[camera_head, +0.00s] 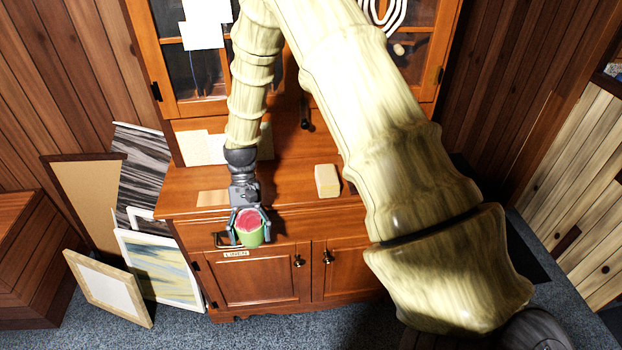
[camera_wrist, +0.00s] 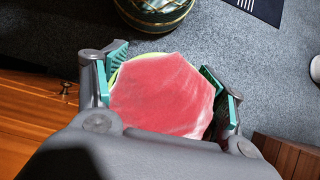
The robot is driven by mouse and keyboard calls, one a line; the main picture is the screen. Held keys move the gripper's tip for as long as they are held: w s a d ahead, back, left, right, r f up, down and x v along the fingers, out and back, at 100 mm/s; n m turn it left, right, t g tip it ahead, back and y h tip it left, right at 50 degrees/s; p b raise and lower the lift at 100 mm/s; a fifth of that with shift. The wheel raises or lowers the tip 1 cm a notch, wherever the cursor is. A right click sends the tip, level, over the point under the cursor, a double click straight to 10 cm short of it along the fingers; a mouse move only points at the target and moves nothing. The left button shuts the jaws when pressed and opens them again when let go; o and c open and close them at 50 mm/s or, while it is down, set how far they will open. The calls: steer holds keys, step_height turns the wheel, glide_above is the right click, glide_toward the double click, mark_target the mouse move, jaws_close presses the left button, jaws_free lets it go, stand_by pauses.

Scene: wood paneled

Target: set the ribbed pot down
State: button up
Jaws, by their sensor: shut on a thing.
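The pot (camera_head: 251,238) is light green outside with a pinkish-red top, and I take it to be the ribbed pot; its ribs are too small to make out. My gripper (camera_head: 249,221) is shut on it, with one finger at each side. In the head view it hangs by the cabinet's front edge, over the drawer front; its exact height is hard to tell. In the wrist view the pot's red top (camera_wrist: 160,95) fills the space between the teal finger pads, and its underside is hidden.
The wooden cabinet (camera_head: 290,225) has a mostly clear ledge, with a tan block (camera_head: 327,181) right of my gripper and papers behind. Framed pictures (camera_head: 160,268) lean at the left. A dark patterned round vessel (camera_wrist: 153,12) stands on the grey carpet (camera_wrist: 270,80).

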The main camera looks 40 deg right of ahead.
steer(key=s+d+r+m+t+h+p, duration=0.15)
steer(key=d+r+m+t, duration=0.3)
steer(key=m, duration=0.45)
steer(key=s+d+r+m+t, duration=0.35)
steer(key=d+m, duration=0.25)
steer(key=m, duration=0.3)
steer(key=s+d+r+m+t, duration=0.25)
steer(key=d+m+t, duration=0.2)
steer(key=m, duration=0.45)
steer(key=w+d+p, duration=0.1)
steer(key=w, duration=0.4)
steer(key=w+d+f+p, duration=0.1)
steer(key=w, duration=0.5)
steer(key=w+d+p, duration=0.1)
steer(key=w, duration=0.4)
steer(key=shift+w+f, duration=0.25)
steer(key=shift+w, duration=0.05)
steer(key=shift+f+p, duration=0.3)
steer(key=shift+f, duration=1.45)
steer(key=o, duration=1.7)
